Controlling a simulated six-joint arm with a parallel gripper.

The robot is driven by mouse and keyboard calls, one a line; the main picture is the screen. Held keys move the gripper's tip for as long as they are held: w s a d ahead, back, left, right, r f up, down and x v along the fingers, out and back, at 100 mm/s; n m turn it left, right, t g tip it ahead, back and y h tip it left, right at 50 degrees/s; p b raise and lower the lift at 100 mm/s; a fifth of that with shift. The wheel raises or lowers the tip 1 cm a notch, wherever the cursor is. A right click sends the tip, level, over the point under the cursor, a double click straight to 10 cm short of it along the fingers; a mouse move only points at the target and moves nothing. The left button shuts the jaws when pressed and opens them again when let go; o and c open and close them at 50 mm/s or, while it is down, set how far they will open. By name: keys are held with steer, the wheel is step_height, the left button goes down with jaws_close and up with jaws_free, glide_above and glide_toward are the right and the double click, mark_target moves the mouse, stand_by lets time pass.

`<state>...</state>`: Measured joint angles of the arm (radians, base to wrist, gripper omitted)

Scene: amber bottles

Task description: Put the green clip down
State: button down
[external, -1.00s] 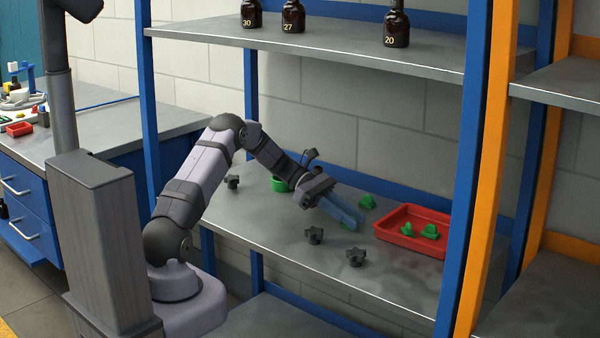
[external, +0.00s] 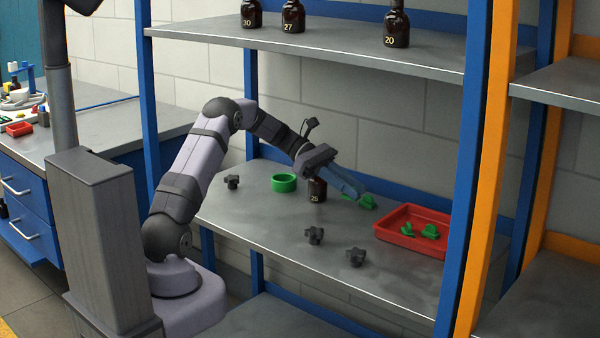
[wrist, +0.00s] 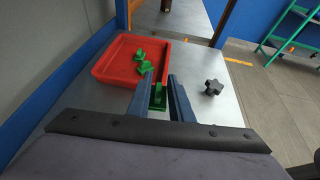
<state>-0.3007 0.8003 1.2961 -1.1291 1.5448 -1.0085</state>
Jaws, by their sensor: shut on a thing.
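My gripper (external: 360,191) is raised above the back part of the shelf, left of the red tray (external: 382,237). Its blue fingers are shut on a green clip (wrist: 158,92), seen between the fingertips in the wrist view. Green also shows just under the fingers in the external view. Two more green clips (external: 409,231) (external: 431,232) lie in the tray. The fingers partly hide the held clip.
An amber bottle marked 25 (external: 317,190) stands behind and below my wrist. A green ring (external: 284,183) lies left of it. Dark star knobs (external: 314,236) (external: 356,257) (external: 232,182) are on the shelf. The upper shelf (external: 330,45) is overhead. Free room lies at the front middle.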

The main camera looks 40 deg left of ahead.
steer(key=shift+r, duration=0.8)
steer(key=shift+s+d+f, duration=0.1)
steer(key=shift+d, duration=0.4)
steer(key=s+d+r+m+g+b, duration=0.2)
steer(key=s+d, duration=0.1)
steer(key=d, duration=0.6)
steer(key=s+d+r+m+g+b, duration=0.1)
steer(key=s+d+g+b, duration=0.15)
steer(key=d, duration=0.75)
steer(key=n+t, duration=0.6)
steer(key=t, duration=0.2)
glide_above(425, 240)
steer(key=shift+s+d+r+y, duration=0.1)
steer(key=shift+r+y, duration=0.1)
steer(key=shift+y, duration=0.2)
steer(key=shift+f+b, duration=1.35)
steer(key=shift+f, duration=3.6)
